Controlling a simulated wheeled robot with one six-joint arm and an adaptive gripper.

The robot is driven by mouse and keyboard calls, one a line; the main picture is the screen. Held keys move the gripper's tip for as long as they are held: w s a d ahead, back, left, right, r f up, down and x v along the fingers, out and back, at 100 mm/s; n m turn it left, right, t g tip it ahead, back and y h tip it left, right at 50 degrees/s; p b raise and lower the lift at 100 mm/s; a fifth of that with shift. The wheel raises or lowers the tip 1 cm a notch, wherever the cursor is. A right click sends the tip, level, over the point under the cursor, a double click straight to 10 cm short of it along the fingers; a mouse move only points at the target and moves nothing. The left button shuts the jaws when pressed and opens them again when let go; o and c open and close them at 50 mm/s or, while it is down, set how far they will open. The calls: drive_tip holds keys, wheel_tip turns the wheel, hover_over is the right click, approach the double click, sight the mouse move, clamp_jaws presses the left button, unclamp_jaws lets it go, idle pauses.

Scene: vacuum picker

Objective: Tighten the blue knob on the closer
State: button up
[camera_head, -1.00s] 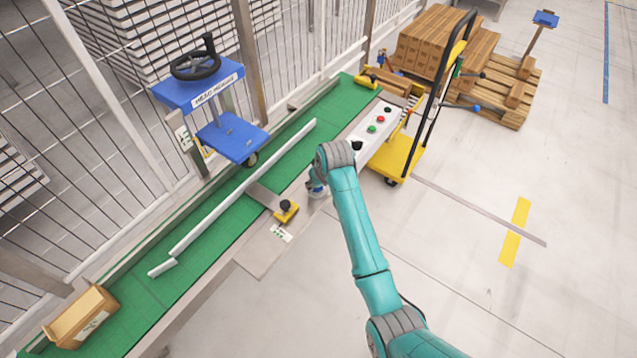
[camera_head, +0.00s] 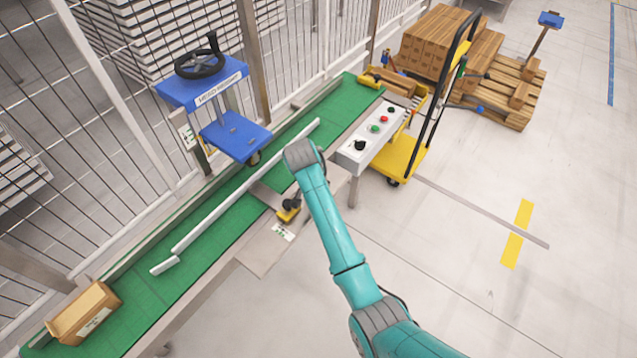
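The wrist of my arm (camera_head: 303,155) is over the near edge of the green conveyor. My gripper (camera_head: 291,200) hangs below it, small and partly hidden, close above or at a yellow block (camera_head: 289,214) with a black top. I cannot tell whether they touch or whether the fingers are open. A small blue knob-like end (camera_head: 479,108) shows on a dark rod beside the yellow trolley, well to the right of my gripper. A blue stand (camera_head: 200,93) labelled "HEAD HEIGHT" carries a black handwheel (camera_head: 200,64). I cannot tell which part is the closer.
The green conveyor (camera_head: 205,235) runs diagonally, with a white rail (camera_head: 245,187) along it and an open carton (camera_head: 84,313) at its near end. A button panel (camera_head: 371,140) and a yellow trolley (camera_head: 401,157) stand on the right. Boxes on a pallet lie behind.

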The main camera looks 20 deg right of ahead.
drive_tip(key=shift+w+a+m+g, duration=0.1)
drive_tip(key=shift+m+g, duration=0.2)
drive_tip(key=shift+m, duration=0.7)
drive_tip(key=shift+h, duration=0.3)
drive_tip(key=o, duration=1.1)
drive_tip(key=shift+o, duration=0.2)
drive_tip(key=v, duration=1.2)
